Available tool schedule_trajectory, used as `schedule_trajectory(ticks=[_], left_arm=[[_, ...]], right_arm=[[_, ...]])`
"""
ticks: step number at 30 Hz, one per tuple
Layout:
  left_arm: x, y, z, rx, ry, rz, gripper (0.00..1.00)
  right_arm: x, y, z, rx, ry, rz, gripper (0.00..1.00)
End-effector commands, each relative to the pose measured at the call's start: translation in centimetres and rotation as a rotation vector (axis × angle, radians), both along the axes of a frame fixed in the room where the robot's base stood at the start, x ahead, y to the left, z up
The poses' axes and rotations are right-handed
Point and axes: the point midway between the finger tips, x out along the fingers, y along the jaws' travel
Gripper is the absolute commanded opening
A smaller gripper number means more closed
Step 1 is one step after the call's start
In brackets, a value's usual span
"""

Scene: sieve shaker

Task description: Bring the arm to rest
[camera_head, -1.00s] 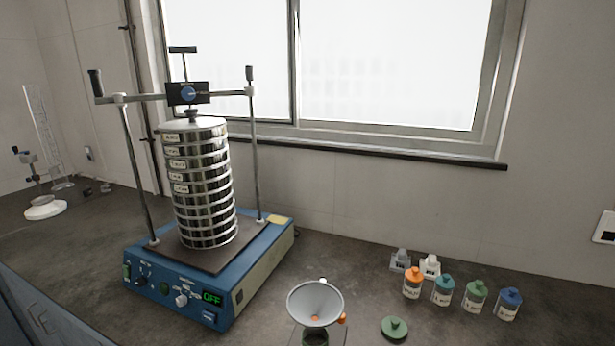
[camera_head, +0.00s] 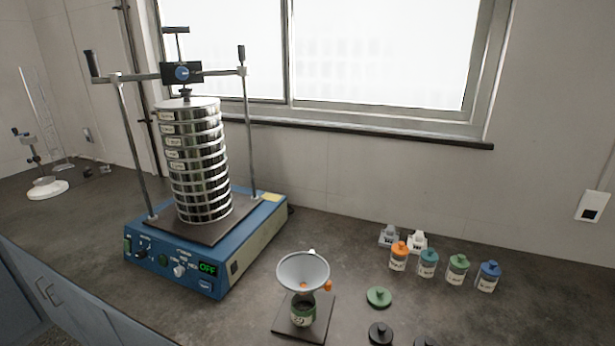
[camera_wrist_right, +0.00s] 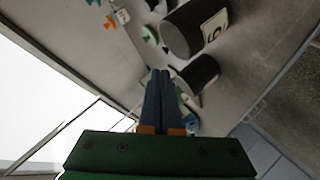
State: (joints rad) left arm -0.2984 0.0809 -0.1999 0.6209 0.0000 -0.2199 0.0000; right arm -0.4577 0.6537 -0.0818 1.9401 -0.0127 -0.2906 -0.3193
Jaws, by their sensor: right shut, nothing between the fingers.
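My right gripper (camera_wrist_right: 159,76) shows only in the right wrist view. Its two blue fingers are together and nothing is between them. Bottles and dark cylindrical pieces (camera_wrist_right: 192,30) lie beyond the fingertips in that view, apart from them as far as I can tell. Neither of my arms shows in the head view, and my left gripper is in no view.
The blue sieve shaker (camera_head: 175,270) with its sieve stack (camera_head: 198,165) stands at left, its display reading OFF. A funnel (camera_head: 302,272) sits over a bottle on a dark plate (camera_head: 318,322). Several capped bottles (camera_head: 428,263) stand at right; a green lid (camera_head: 379,297) lies before them.

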Motion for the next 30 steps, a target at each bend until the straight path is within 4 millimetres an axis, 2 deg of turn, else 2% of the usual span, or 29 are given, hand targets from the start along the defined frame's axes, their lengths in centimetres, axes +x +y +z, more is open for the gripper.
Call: schedule_trajectory(ticks=[3, 9, 13, 19, 21, 24, 26, 30], left_arm=[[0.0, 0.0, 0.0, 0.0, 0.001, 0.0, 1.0], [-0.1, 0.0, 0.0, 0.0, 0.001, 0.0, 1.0], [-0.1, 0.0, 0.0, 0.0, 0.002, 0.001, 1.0], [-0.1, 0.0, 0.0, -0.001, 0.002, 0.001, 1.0], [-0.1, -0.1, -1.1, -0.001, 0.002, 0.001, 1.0], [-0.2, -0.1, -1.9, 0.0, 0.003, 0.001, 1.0], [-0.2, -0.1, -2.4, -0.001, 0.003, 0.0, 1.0], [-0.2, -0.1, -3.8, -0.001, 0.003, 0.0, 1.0]], right_arm=[[-2.2, 1.5, -1.8, 0.119, 0.158, -0.15, 0.0], [-7.2, 3.9, -3.8, 0.294, 0.431, -0.387, 0.0], [-10.9, 5.7, -4.2, 0.388, 0.597, -0.52, 0.0], [-16.4, 8.2, -3.7, 0.502, 0.835, -0.694, 0.0], [-15.9, 8.1, -7.1, 0.484, 0.843, -0.692, 0.0], [-15.7, 8.1, -10.7, 0.475, 0.86, -0.694, 0.0], [-15.7, 8.2, -13.0, 0.47, 0.869, -0.695, 0.0], [-16.3, 8.2, -18.9, 0.455, 0.897, -0.699, 0.0]])
